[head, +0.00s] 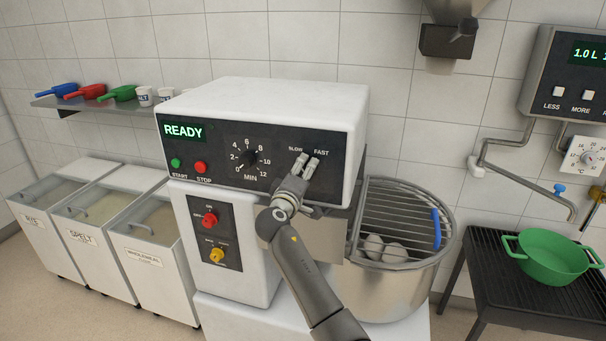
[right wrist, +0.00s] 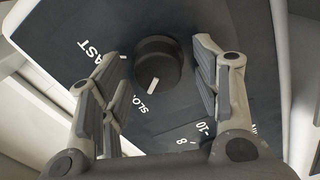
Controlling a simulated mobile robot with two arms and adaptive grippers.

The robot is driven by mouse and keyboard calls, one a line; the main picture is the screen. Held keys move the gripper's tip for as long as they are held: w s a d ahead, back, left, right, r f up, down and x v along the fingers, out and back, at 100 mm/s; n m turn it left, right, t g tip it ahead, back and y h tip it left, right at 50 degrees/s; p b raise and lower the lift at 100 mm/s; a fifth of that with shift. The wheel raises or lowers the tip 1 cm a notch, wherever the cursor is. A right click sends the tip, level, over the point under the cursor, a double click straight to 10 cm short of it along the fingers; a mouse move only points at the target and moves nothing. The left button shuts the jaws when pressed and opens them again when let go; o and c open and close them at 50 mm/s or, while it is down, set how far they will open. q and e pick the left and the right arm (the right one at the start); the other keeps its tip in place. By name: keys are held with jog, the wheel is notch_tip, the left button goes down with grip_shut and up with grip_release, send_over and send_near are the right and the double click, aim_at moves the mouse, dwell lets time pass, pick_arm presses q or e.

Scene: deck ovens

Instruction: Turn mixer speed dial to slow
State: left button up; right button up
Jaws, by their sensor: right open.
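The mixer control panel (head: 222,156) faces me, with SLOW and FAST labels at its right end. In the head view my right gripper (head: 306,163) is in front of these labels and hides the speed dial. In the right wrist view the round black speed dial (right wrist: 157,62) sits between the open fingers of my right gripper (right wrist: 158,85). I see a gap on both sides of the dial. Its white pointer mark (right wrist: 153,87) is on the side of the SLOW label (right wrist: 125,98), while the FAST label (right wrist: 92,52) is farther up. My left gripper is not in view.
Left of the gripper is the timer dial (head: 249,160), with START and STOP buttons and a READY display (head: 183,131). Below are a red knob (head: 210,219) and a yellow knob (head: 217,255). The mixer bowl (head: 400,285) with its wire guard (head: 405,212) is at the right.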

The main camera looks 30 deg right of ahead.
jog(key=v, duration=1.2)
jog(key=s+a+f+n+g+y, duration=0.1)
jog(key=a+f+n+y, duration=0.2)
jog(key=f, duration=1.3)
jog(key=s+a+f+n+g+y, duration=0.1)
jog(key=a+f+y, duration=0.35)
jog(key=f, duration=1.15)
jog(key=s+a+f+g+y, duration=0.1)
jog(key=s+f+g+y, duration=0.1)
jog(key=s+f, duration=0.7)
jog(key=s+a+f+g+y, duration=0.1)
jog(key=s+a+f+y, duration=0.1)
jog(key=s+f, duration=0.65)
jog(key=s+f+m+g, duration=0.2)
jog(key=s+f, duration=0.4)
jog(key=s, duration=0.5)
jog(key=s+f+m+g+y, duration=0.1)
jog(key=s+f, duration=0.5)
jog(key=s, duration=0.6)
jog(key=s+f+m+g+y, duration=0.1)
jog(key=s+f+m+g, duration=0.1)
jog(key=s+f, duration=0.4)
jog(key=s, duration=0.5)
jog(key=shift+s+d+f+m+g, duration=0.2)
jog(key=shift+f+m+g, duration=0.15)
jog(key=shift+m+g, duration=0.05)
